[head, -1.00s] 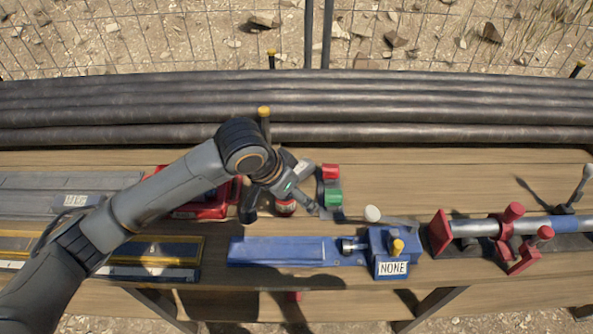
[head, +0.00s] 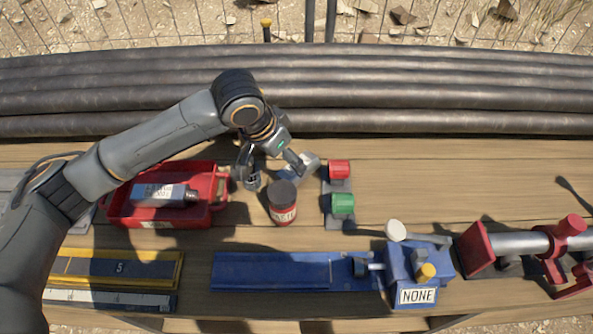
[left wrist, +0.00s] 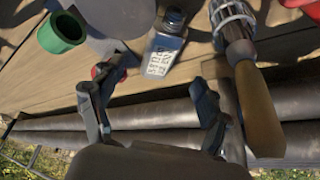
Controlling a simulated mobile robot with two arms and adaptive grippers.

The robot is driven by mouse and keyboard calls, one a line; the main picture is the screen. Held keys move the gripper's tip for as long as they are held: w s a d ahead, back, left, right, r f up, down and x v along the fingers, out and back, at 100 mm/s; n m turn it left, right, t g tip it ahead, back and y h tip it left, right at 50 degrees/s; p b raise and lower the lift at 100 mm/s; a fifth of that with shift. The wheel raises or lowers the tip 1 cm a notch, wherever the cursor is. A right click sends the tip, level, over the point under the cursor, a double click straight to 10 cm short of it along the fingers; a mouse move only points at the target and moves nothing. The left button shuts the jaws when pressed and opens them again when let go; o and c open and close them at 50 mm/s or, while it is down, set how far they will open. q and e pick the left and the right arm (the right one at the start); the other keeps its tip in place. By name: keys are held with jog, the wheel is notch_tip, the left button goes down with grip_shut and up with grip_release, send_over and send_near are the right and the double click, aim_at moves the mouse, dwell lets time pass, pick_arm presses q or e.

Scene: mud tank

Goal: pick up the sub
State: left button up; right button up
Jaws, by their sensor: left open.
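My left gripper (head: 272,168) is open and empty, above the back of the bench; its fingers also show in the left wrist view (left wrist: 155,105). A small grey piece with a white label and a round neck (left wrist: 165,45) lies under it, between the fingers in that view but apart from them. In the head view this piece (head: 303,166) is partly hidden by the gripper. A similar labelled grey piece (head: 160,194) lies in the red tray (head: 118,214). I cannot tell for sure which is the sub. My right gripper is not in view.
A lidded red jar (head: 283,204), a red cup (head: 340,169) and a green cup (head: 343,204) stand close by. A wooden-handled tool (left wrist: 258,105) is beside the right finger in the wrist view. Dark pipes (head: 450,90) line the back. A blue vise (head: 270,270) is in front.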

aim_at(294, 173)
pick_arm(q)
jog(key=shift+x, duration=0.8)
jog(key=x, duration=0.6)
jog(key=shift+w+f, duration=0.2)
jog(key=shift+f, duration=0.15)
jog(key=shift+c, duration=0.5)
grip_shut()
jog(key=shift+r, duration=0.1)
